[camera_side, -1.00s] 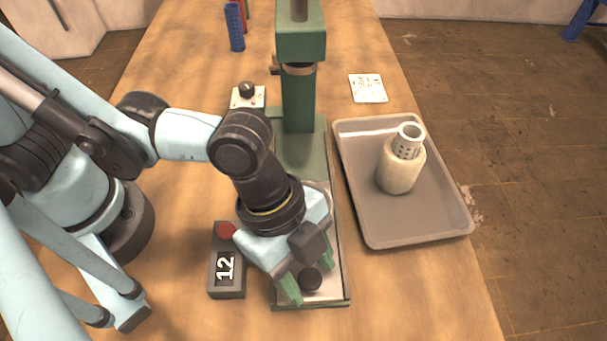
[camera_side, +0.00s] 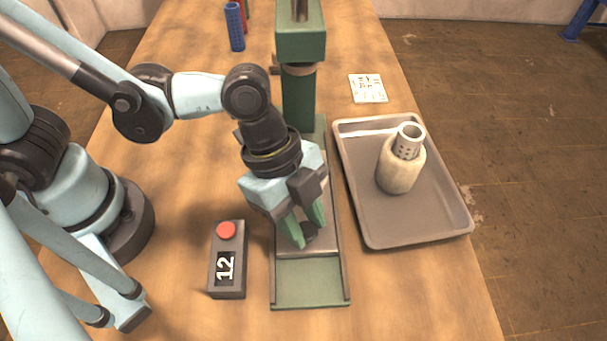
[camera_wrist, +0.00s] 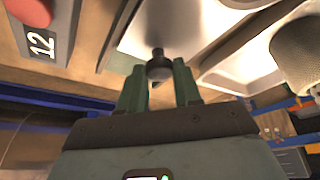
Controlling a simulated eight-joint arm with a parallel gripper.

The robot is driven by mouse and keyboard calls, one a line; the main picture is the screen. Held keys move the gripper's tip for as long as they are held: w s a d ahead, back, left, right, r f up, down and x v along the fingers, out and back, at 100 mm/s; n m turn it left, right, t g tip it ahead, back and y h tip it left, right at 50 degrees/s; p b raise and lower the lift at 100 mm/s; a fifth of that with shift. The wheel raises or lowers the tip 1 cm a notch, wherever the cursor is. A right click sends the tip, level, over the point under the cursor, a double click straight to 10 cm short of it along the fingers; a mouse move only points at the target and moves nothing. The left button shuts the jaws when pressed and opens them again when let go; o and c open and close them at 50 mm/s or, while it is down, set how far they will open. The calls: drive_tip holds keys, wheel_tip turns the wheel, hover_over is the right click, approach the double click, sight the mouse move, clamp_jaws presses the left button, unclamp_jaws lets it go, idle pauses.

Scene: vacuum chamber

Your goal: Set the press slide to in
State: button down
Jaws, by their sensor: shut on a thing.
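The press is a green column (camera_side: 299,100) with a green base and rails (camera_side: 308,285) running toward the front. The press slide is a pale plate (camera_side: 322,238) on these rails, with a dark round knob (camera_side: 309,230) at its front end. My gripper (camera_side: 307,233) is shut on the knob, its green fingers on either side. In the wrist view the knob (camera_wrist: 159,67) sits between the fingertips, with the pale slide plate (camera_wrist: 185,25) beyond it. The front stretch of the rails is bare green. My wrist hides the back part of the slide.
A grey tray (camera_side: 405,230) stands right of the press, holding a cream jar with a perforated cylinder (camera_side: 399,170). A dark box (camera_side: 228,275) with a red button and the number 12 is to the left.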

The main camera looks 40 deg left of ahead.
drive_tip(key=w+a, duration=0.3)
drive_tip(key=shift+w+a, duration=0.2)
drive_tip(key=c, duration=0.8)
unclamp_jaws()
drive_tip(key=shift+a+r, duration=0.15)
drive_tip(key=shift+r, duration=0.35)
drive_tip(key=v, duration=0.4)
drive_tip(key=shift+a+r, duration=0.1)
drive_tip(key=a, duration=1.2)
drive_tip(key=shift+s, duration=0.1)
